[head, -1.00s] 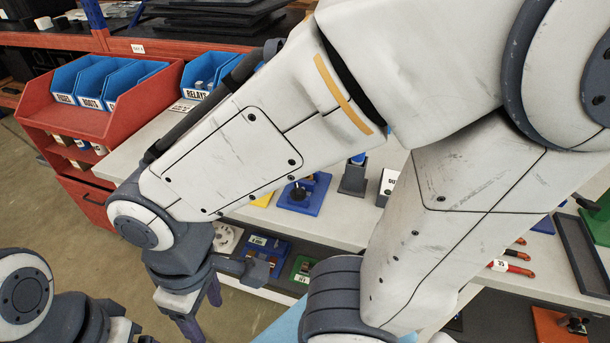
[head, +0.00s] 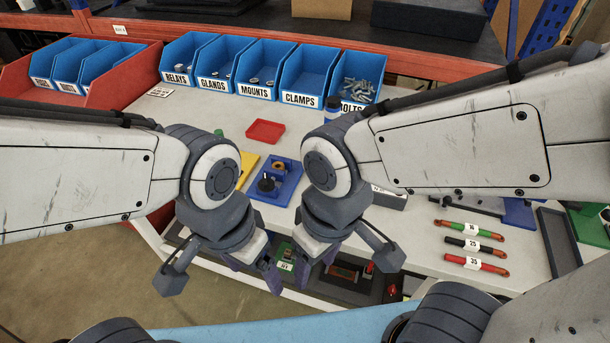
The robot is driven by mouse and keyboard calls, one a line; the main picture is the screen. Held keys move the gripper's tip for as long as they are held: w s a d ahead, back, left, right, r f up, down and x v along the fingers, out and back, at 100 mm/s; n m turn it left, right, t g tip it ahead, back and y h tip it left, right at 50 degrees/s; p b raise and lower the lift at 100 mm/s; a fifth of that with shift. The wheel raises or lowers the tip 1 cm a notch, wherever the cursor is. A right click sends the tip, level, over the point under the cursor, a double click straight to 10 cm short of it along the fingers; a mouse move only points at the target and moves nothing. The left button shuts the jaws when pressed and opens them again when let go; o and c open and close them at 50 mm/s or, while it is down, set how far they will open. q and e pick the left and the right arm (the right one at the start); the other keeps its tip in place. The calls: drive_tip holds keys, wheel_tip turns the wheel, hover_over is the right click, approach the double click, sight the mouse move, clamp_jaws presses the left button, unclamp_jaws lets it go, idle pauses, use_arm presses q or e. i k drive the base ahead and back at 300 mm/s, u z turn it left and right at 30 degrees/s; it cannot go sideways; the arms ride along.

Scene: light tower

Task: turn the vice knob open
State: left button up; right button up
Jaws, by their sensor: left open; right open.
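A blue base plate with an upright black knob (head: 267,184) and a small brass-coloured part lies on the bench between my two wrists; it looks like the vice (head: 289,184). My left gripper (head: 252,269) points down over the bench's front edge, nearer to me than the vice. Its jaws are open and I see nothing between them. My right gripper (head: 308,268) is close to its right, also pointing down, open and apparently empty. Both are apart from the knob. The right wrist stands just beside the vice's right side.
Blue bins (head: 253,70) line the back of the bench. A red tray (head: 265,132) and a yellow plate (head: 247,168) lie near the vice. Labelled bars (head: 470,245) and a dark tray (head: 562,243) are at the right. A lower shelf (head: 345,285) holds small items.

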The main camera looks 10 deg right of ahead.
sight(265, 185)
drive_tip(key=u, duration=1.8)
drive_tip(key=k, duration=0.5)
drive_tip(key=z, duration=2)
